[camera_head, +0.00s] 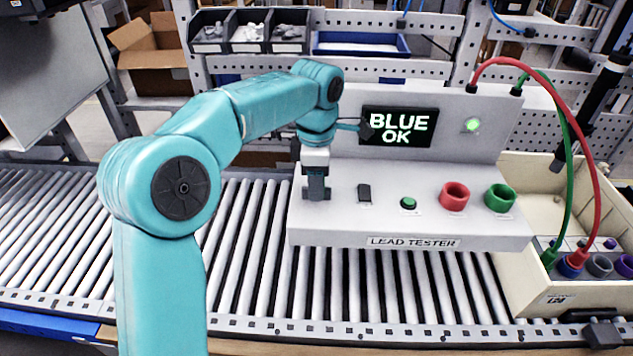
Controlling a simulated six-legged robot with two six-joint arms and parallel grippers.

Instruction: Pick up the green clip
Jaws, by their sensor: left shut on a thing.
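The green clip (549,258) is at the end of a green lead, at the left inside the cream bin (517,262). The red clip (577,259) is beside it, at a blue ring (570,269). My left gripper (317,194) points down at the left end of the lead tester (340,233), far to the left of the green clip. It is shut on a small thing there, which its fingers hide. The tester's screen (398,127) reads "BLUE OK", and a green lamp (473,125) is lit. My right gripper is not in view.
The tester's front has a black switch (364,193), a green button (409,203), a red socket (454,197) and a green socket (500,198). Red and green leads arch from the tester's top into the bin. Grey (599,265) and purple (625,265) rings stand right of the clips.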

